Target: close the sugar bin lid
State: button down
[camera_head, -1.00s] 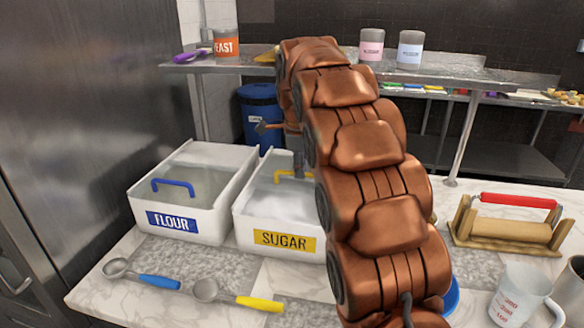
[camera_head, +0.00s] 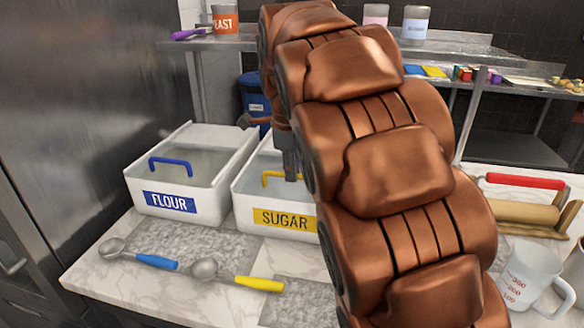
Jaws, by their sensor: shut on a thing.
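The sugar bin (camera_head: 273,221) is a white box with a yellow SUGAR label, standing on the counter left of my arm. Its lid has a yellow handle (camera_head: 272,179), which is near the front of the bin, just above the label. My gripper (camera_head: 291,171) points down and is shut on the right part of this handle. My copper arm hides the right side and back of the bin, so I cannot see whether the lid covers it fully.
The flour bin (camera_head: 141,200) with a blue handle stands close on the left. Blue and yellow scoops (camera_head: 190,270) lie in front. A measuring cup (camera_head: 532,275) and a red-handled rolling pin (camera_head: 525,211) are right of my arm. A metal shelf (camera_head: 215,43) runs behind.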

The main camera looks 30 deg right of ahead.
jog(key=shift+s+a, duration=0.1)
jog(key=shift+a, duration=0.05)
jog(key=c, duration=1.2)
grip_release()
jog(key=shift+r, duration=0.1)
notch_tip(320, 180, up, 7)
jog(key=s, duration=0.1)
jog(key=shift+a, duration=0.45)
jog(key=shift+r, duration=0.1)
jog(key=shift+s, duration=0.15)
